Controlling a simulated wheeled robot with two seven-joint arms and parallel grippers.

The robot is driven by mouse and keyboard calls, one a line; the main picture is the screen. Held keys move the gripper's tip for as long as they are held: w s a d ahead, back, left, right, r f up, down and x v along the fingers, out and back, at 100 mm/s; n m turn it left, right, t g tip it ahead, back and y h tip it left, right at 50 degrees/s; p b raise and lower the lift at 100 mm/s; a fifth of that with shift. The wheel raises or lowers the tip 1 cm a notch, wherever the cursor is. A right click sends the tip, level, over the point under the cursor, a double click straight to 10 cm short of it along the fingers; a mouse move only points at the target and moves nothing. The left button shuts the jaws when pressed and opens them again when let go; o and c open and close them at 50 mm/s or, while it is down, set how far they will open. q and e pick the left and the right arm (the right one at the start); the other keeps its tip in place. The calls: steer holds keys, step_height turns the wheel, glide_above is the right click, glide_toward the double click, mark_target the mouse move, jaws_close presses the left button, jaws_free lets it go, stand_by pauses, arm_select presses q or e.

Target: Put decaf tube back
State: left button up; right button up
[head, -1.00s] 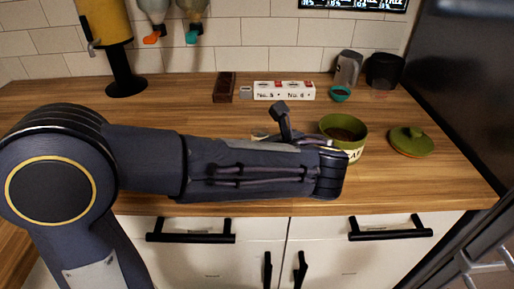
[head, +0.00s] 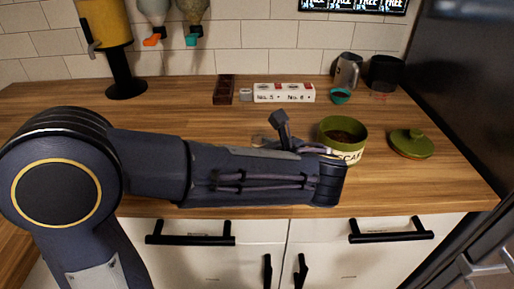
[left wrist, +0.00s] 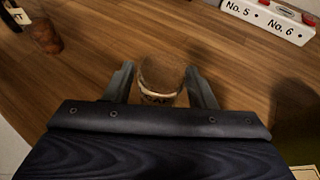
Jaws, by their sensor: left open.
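A small clear tube (left wrist: 163,92) with brown contents and a partly hidden label ending in "CAF" shows in the left wrist view. It seems upright. My left gripper (left wrist: 159,70) is open, with one finger on each side of the tube; I cannot tell whether either touches it. In the head view my left forearm crosses the counter and hides most of the hand and tube. A white rack (head: 284,93) marked "No. 5" and "No. 6" stands behind; it also shows in the left wrist view (left wrist: 270,19). My right gripper is not in view.
A green canister (head: 342,132) with a "CAF" label stands open right of the hand, its green lid (head: 411,143) beside it. A dark wooden block (head: 223,90), teal cup (head: 341,96), metal pitcher (head: 348,68) and black container (head: 385,72) stand farther back. The counter's left-middle is clear.

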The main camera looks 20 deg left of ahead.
arm_select(q)
steer(key=p+v, duration=0.1)
steer(key=v, duration=1.1)
steer(key=shift+p, duration=0.35)
